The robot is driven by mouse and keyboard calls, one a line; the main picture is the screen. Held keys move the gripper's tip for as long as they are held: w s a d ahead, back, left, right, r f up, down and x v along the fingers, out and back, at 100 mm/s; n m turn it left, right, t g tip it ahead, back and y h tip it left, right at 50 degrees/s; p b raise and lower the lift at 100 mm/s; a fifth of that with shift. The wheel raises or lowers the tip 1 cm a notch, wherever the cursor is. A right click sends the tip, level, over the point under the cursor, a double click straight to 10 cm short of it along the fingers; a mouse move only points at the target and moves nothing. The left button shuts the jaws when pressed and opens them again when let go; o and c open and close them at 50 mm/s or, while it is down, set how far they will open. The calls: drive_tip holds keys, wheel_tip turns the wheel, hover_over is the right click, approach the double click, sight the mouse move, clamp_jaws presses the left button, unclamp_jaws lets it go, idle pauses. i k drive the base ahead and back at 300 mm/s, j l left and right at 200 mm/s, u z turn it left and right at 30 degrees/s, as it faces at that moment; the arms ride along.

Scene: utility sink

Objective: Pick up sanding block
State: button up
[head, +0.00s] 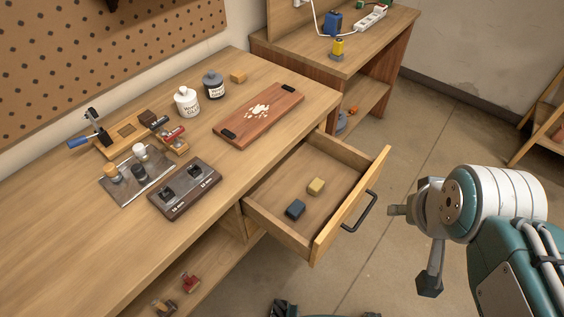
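An open drawer (262,215) sticks out of the workbench and holds two small blocks. Either could be the sanding block; I cannot tell which. My gripper (413,248) is to the right of the drawer, beyond its black handle (360,211). Its two fingers are spread wide apart with nothing between them. It touches neither block.
The drawer's raised walls surround the blocks.

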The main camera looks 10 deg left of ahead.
sight(296, 210)
drive_tip(key=i+u, duration=0.2)
drive_tip(key=u, duration=0.2)
drive_tip(key=i+u, duration=0.25)
drive_tip(key=u, duration=0.15)
